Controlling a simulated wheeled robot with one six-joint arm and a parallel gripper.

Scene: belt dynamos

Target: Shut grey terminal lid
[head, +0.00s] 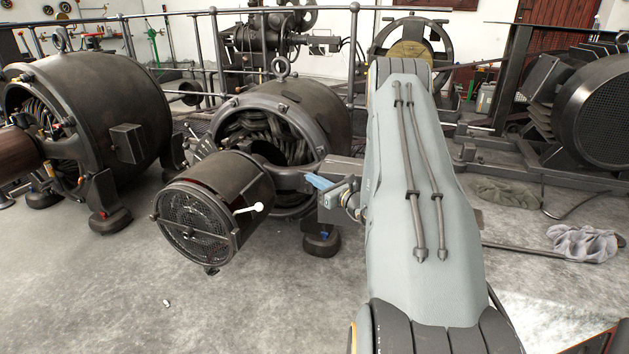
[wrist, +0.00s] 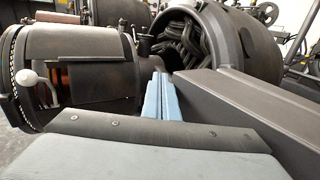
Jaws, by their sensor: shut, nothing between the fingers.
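My gripper (head: 318,182) has blue fingers, shut and empty, beside the middle dynamo (head: 300,110). In the wrist view the fingers (wrist: 160,97) stand pressed together just left of a dark grey slab-like part (wrist: 245,98), which looks like the grey terminal lid or its box. In the head view a grey flat part (head: 346,168) shows behind the fingers, partly hidden by my arm. I cannot tell how far the lid is open, nor whether the fingers touch it.
The dynamo's round end housing (head: 215,200) with a mesh cover and a white-knobbed lever (head: 250,208) juts out left of the fingers. A larger dynamo (head: 95,110) stands at left. Grey rags (head: 583,243) lie on the floor at right. The front floor is mostly clear.

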